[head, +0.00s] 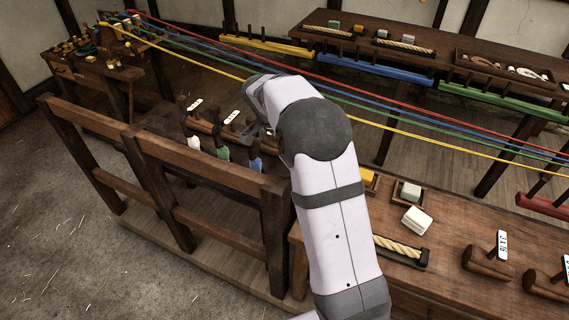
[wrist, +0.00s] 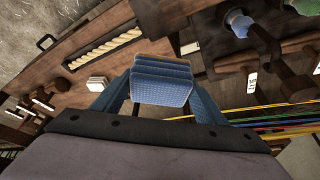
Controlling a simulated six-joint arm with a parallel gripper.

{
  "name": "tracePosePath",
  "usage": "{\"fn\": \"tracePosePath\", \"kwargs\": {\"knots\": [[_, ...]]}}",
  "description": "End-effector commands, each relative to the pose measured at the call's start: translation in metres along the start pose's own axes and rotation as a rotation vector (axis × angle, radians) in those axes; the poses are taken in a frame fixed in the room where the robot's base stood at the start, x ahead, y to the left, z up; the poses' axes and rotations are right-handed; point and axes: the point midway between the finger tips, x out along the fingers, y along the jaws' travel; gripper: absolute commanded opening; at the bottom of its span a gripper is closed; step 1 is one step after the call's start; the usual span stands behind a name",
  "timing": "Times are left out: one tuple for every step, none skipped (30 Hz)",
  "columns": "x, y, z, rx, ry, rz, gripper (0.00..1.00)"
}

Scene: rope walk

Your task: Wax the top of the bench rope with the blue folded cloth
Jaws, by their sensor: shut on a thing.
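My gripper (wrist: 160,98) is shut on the blue folded cloth (wrist: 162,72), a thick stack of layers between the two blue fingers in the wrist view. The cloth is held up, apart from the rope. The bench rope (head: 398,246) is a pale twisted length in a dark holder on the near bench at the right in the head view. It also shows in the wrist view (wrist: 103,48), up and left of the cloth. In the head view my arm crosses the bench, and I cannot make out the cloth in my gripper.
A white block (head: 416,220) lies beside the rope. Labelled wooden tools (head: 488,262) stand farther right. Yellow, red, blue and green strands (head: 440,138) stretch across the room behind my arm. A rail with hanging items (head: 223,152) and a wooden fence (head: 205,175) stand left.

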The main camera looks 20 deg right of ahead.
Motion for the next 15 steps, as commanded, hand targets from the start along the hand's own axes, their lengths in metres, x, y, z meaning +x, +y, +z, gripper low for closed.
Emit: {"fn": "tracePosePath", "kwargs": {"knots": [[0.003,-0.004,-0.008,0.062,0.0,0.026,0.48],[0.004,-0.005,-0.012,0.099,0.0,0.041,0.48],[0.013,-0.004,-0.014,0.168,-0.001,0.074,0.48],[0.02,-0.001,-0.014,0.232,-0.001,0.102,0.48],[0.026,0.0,-0.016,0.297,-0.001,0.128,0.48],[0.034,0.003,-0.018,0.383,-0.001,0.164,0.48],[0.039,0.005,-0.02,0.446,0.0,0.19,0.48],[0.045,0.007,-0.021,0.508,-0.001,0.216,0.48],[0.052,0.011,-0.024,0.591,-0.002,0.25,0.48],[0.058,0.014,-0.024,0.65,-0.001,0.275,0.48],[0.065,0.018,-0.022,0.708,-0.002,0.301,0.48],[0.074,0.024,-0.021,0.788,-0.002,0.335,0.48],[0.079,0.028,-0.02,0.847,-0.001,0.358,0.48],[0.086,0.033,-0.018,0.907,-0.002,0.385,0.48],[0.093,0.038,-0.018,0.986,-0.002,0.416,0.48]]}}
